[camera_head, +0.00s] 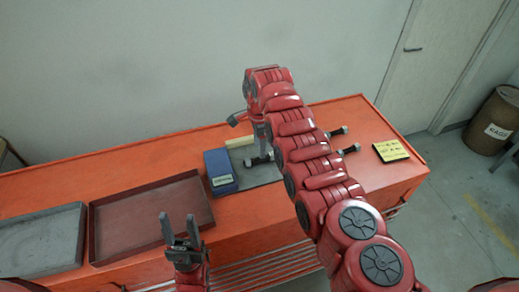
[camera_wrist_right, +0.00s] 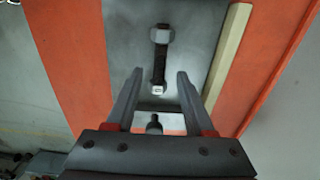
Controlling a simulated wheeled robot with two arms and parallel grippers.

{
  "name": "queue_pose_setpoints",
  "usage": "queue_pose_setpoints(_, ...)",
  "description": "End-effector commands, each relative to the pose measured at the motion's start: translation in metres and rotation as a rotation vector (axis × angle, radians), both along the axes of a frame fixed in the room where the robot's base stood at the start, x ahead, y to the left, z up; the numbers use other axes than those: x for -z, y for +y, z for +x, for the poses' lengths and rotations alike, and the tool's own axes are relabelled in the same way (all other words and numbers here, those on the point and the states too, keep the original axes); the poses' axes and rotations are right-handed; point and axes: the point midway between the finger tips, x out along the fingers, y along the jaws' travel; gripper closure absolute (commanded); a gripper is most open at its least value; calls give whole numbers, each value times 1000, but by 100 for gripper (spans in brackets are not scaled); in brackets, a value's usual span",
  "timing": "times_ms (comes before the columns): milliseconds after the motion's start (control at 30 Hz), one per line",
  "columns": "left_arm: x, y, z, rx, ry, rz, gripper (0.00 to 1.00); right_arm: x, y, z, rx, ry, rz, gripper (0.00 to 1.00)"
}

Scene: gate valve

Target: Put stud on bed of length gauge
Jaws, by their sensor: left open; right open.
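A stud (camera_wrist_right: 160,60) with a dark shank and pale nuts at both ends lies on a grey plate (camera_wrist_right: 190,60) in the right wrist view. My right gripper (camera_wrist_right: 160,74) is open, its fingers on either side of the stud's near end in the picture; I cannot tell its height above. A second stud end (camera_wrist_right: 153,124) shows between the finger bases. In the head view, stud ends (camera_head: 338,131) and (camera_head: 349,149) stick out right of my right arm, which hides their other parts. My left gripper (camera_head: 178,216) is open and empty at the bench front. I cannot clearly identify the length gauge.
A blue box (camera_head: 221,168) stands left of the grey plate, with a cream bar (camera_head: 240,141) behind. A brown tray (camera_head: 97,216) and grey tray (camera_head: 77,236) are at left. A yellow note (camera_head: 391,151) lies at right on the orange bench (camera_head: 380,185).

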Motion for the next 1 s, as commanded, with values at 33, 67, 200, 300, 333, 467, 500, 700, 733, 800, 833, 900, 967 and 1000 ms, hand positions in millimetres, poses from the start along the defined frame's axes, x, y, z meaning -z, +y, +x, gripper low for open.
queue_pose_setpoints(33, -1, 0, 0, 0, 0, 0, 50, -13, 1, 1, -1, -4, 1, 47)
queue_pose_setpoints(67, 0, 0, 0, 0, 0, 0, 50, -20, 1, 2, -1, -7, 2, 47)
queue_pose_setpoints(200, 6, 0, 0, 0, 0, 0, 50, -49, 0, 1, 1, -5, 2, 47)
queue_pose_setpoints(300, 7, 0, 0, 0, 0, 0, 50, -65, 0, 1, 1, -5, 2, 47)
queue_pose_setpoints(333, 7, 0, 0, 0, 0, 0, 50, -67, 0, 1, 1, -3, 1, 47)
queue_pose_setpoints(467, 7, 0, 0, 0, 0, 0, 50, -71, 0, 0, 1, 1, 1, 47)
queue_pose_setpoints(500, 7, 0, 0, 0, 0, 0, 50, -71, 0, 0, 0, 1, 1, 47)
queue_pose_setpoints(700, 7, 0, 0, 0, 0, 0, 50, -71, 0, 0, 0, 1, 0, 47)
queue_pose_setpoints(733, 7, 0, 0, 0, 0, 0, 50, -71, 0, 0, 0, 1, 0, 47)
queue_pose_setpoints(800, 7, 0, 0, 0, 0, 0, 50, -71, 0, 0, 0, 1, 0, 47)
queue_pose_setpoints(833, 7, 0, 0, 0, 0, 0, 50, -71, 0, 0, 0, 0, 0, 47)
queue_pose_setpoints(900, 7, 0, 0, 0, 0, 0, 50, -71, 0, 0, 0, 0, 0, 47)
queue_pose_setpoints(967, 7, 0, 0, 0, 0, 0, 50, -71, 0, 0, 0, 0, 0, 47)
queue_pose_setpoints(1000, 7, 0, 0, 0, 0, 0, 50, -71, 0, 0, 0, 0, 0, 47)
